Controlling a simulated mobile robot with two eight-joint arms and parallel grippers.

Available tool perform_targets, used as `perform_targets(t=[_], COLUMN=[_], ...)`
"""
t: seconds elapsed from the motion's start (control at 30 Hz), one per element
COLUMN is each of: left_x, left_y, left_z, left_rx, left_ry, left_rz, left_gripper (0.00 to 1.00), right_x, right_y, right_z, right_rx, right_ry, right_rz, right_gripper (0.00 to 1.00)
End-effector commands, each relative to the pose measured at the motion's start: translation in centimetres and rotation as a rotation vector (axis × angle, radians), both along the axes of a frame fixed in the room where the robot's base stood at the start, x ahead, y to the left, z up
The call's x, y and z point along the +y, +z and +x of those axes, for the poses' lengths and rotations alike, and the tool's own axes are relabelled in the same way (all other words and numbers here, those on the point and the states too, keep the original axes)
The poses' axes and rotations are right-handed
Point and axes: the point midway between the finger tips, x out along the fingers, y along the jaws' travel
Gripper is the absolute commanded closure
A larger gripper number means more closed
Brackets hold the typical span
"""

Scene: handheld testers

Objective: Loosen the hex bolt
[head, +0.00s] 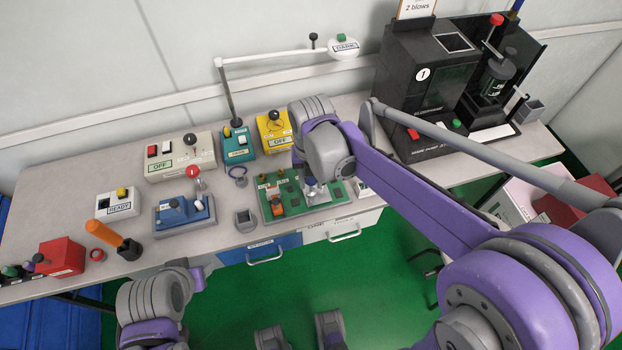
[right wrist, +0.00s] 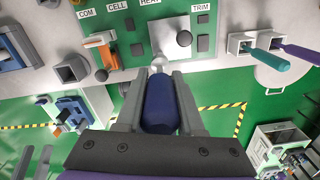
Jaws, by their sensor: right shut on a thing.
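My right gripper (right wrist: 160,88) is shut on a tool with a dark blue handle (right wrist: 160,104), between its two grey fingers. The tool's short shaft points at the green board (right wrist: 128,40), just beyond the fingertips. I cannot make out a hex bolt. In the head view the right arm reaches down over the green board (head: 268,213) and hides part of it. Only links of my left arm show at the lower left; its gripper is not seen.
An orange part (head: 277,205) sits on the board. A grey holder (head: 246,220) stands to its left. In the right wrist view, a teal-handled tool (right wrist: 280,53) and a purple-handled one (right wrist: 298,52) rest in white holders. A black machine (head: 425,85) stands at the back right.

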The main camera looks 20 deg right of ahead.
Motion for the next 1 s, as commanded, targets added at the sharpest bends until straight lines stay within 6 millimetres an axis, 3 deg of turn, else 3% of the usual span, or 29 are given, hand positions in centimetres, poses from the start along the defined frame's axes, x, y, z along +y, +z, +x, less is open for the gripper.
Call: perform_targets(t=[0.2,0.37,1.0], left_x=[0.0,0.0,0.0], left_y=[0.0,0.4,2.3], left_z=[0.0,0.1,0.5], left_rx=[0.0,-0.002,-0.009], left_ry=[0.0,0.0,0.0], left_rz=[0.0,0.0,0.0], left_gripper=[0.5,0.5,0.5], right_x=[0.0,0.0,0.0], right_y=[0.0,0.4,2.2], right_z=[0.0,0.0,0.0], right_rx=[0.0,0.0,-0.001], right_ry=[-0.044,-0.255,-1.691], right_rz=[0.0,0.0,0.0], right_gripper=[1.0,1.0,1.0])
